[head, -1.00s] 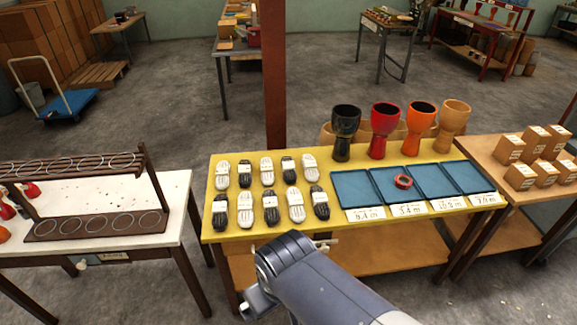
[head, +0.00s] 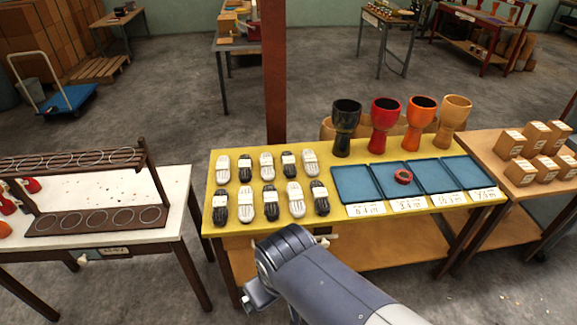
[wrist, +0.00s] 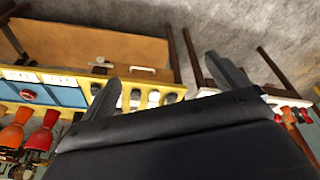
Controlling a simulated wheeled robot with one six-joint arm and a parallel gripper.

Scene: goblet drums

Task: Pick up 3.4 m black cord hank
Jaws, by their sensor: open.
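Black cord hanks and white cord hanks with pale paper bands lie in two rows on the left half of the yellow table. One black hank (head: 220,207) is at the front left, another black hank (head: 320,198) at the front right of the group. The band lettering is too small to read, so I cannot tell which black hank is 3.4 m. My gripper (wrist: 162,68) is open and empty in the wrist view, its two fingers wide apart. In the head view my arm is in front of the table's near edge; the fingers are hidden there.
Blue trays (head: 355,184) with length cards, one reading 3.4 m, fill the table's (head: 330,221) right half. A red roll (head: 403,176) lies in one tray. Goblet drums (head: 386,122) stand behind. A dark rack (head: 98,217) is on the white table; small boxes (head: 521,172) are at right.

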